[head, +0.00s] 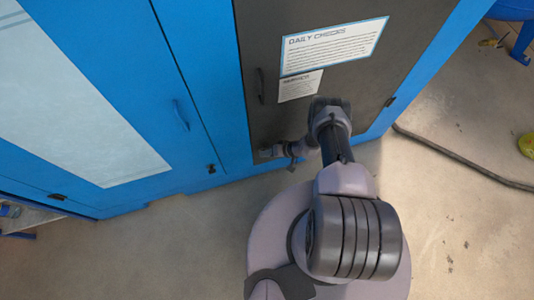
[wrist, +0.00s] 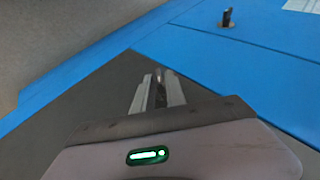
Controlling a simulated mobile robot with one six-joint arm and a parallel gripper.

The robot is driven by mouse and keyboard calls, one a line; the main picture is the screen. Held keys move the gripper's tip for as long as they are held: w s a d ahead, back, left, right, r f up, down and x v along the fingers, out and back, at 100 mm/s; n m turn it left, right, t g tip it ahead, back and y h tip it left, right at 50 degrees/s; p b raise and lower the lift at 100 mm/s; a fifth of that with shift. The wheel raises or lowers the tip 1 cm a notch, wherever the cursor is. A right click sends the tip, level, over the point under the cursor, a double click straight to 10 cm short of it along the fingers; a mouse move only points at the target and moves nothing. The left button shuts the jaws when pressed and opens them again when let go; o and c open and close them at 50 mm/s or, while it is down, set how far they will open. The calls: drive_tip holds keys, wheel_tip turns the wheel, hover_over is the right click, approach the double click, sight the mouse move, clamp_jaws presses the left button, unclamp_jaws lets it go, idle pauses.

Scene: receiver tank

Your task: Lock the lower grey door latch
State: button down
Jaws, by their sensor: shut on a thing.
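The grey door (head: 330,110) stands in the blue cabinet front, with my arm reaching down across it. My gripper (head: 266,152) is at the door's lower left corner. In the wrist view, my gripper (wrist: 158,88) has its two pale fingers close together on a small dark piece, the lower grey door latch (wrist: 159,76). The fingers hide most of the latch, so its turn angle cannot be told. In the head view the latch is not distinguishable from the gripper tip. The grey door looks flush with the cabinet front.
A dark handle (head: 259,86) and notice sheets (head: 334,47) are on the grey door. The blue door to the left has its own handle (head: 181,115) and a small dark latch (head: 211,168). A dark hose (head: 460,158) lies on the floor at right.

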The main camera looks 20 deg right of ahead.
drive_tip(key=shift+d+y, duration=0.1)
drive_tip(key=shift+y, duration=0.5)
drive_tip(key=c, duration=1.5)
unclamp_jaws()
drive_tip(key=shift+c, duration=0.2)
drive_tip(key=p+v, duration=0.7)
drive_tip(key=v, duration=1)
drive_tip(key=shift+d, duration=0.2)
